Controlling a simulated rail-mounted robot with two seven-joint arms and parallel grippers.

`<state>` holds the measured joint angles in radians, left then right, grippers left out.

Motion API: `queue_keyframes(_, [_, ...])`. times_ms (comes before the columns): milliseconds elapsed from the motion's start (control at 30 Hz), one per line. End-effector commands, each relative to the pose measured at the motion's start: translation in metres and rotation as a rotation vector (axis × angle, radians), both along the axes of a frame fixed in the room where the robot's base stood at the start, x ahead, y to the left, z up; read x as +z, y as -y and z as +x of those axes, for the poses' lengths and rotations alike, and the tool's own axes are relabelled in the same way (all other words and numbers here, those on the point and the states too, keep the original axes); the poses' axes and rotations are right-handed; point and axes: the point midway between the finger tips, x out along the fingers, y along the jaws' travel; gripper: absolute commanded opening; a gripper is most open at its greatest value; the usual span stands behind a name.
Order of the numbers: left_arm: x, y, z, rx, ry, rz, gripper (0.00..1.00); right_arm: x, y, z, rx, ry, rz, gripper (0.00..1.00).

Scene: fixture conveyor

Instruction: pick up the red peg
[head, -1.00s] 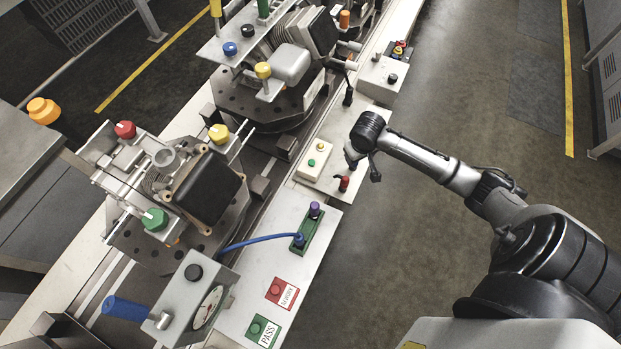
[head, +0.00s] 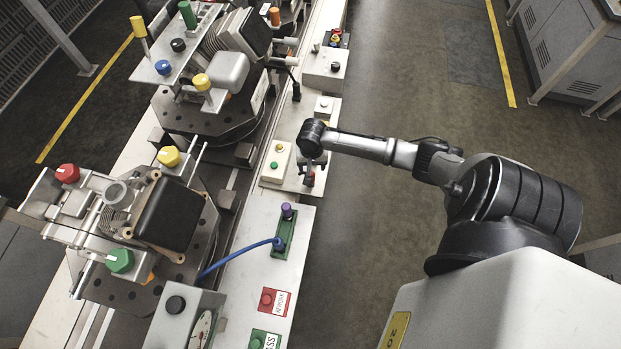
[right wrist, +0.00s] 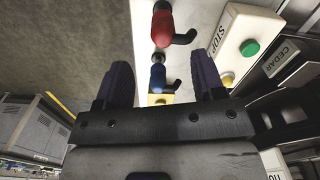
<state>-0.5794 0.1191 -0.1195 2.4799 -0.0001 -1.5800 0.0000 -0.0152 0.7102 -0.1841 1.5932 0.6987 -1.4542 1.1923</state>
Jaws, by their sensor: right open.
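The red peg (head: 310,180) stands on the pale plate at the conveyor's edge in the head view, just below my right gripper (head: 310,161), which partly covers that spot. In the right wrist view the red peg (right wrist: 162,28), with a black hook-shaped part, lies beyond the fingertips at the top. My right gripper (right wrist: 160,72) is open, with its two dark fingers wide apart. A blue peg (right wrist: 158,77) with a similar dark hook shows between the fingers; no contact is visible. My left gripper is not in view.
A box with a green and a yellow button (right wrist: 242,42), marked STOP, stands beside the pegs. A purple-topped peg (head: 287,211) in a green holder is nearer, with a blue cable. Fixtures fill the conveyor at left.

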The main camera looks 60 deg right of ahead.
Motion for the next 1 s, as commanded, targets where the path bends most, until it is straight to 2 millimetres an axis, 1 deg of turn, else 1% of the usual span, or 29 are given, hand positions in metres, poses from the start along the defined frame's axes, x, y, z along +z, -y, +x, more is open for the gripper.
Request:
queue_keyframes(33, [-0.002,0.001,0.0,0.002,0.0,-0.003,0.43,-0.008,0.0,0.0,-0.001,-0.001,0.001,0.63])
queue_keyframes(100, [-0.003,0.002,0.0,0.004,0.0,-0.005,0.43,-0.015,0.0,0.001,0.0,0.001,0.001,0.63])
queue_keyframes(367, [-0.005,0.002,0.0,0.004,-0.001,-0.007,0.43,-0.027,0.0,0.001,0.001,0.001,0.0,0.63])
queue_keyframes(600, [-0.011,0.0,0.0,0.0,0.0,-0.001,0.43,-0.058,-0.001,0.004,0.001,0.0,0.0,0.63])
queue_keyframes(700, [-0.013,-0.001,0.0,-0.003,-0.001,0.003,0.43,-0.068,-0.001,0.004,0.0,0.0,-0.001,0.63])
queue_keyframes(833, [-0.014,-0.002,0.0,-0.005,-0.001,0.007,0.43,-0.074,-0.001,0.004,0.001,0.001,-0.002,0.63])
queue_keyframes(1000, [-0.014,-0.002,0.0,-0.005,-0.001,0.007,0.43,-0.075,-0.001,0.003,0.002,0.001,-0.002,0.63])
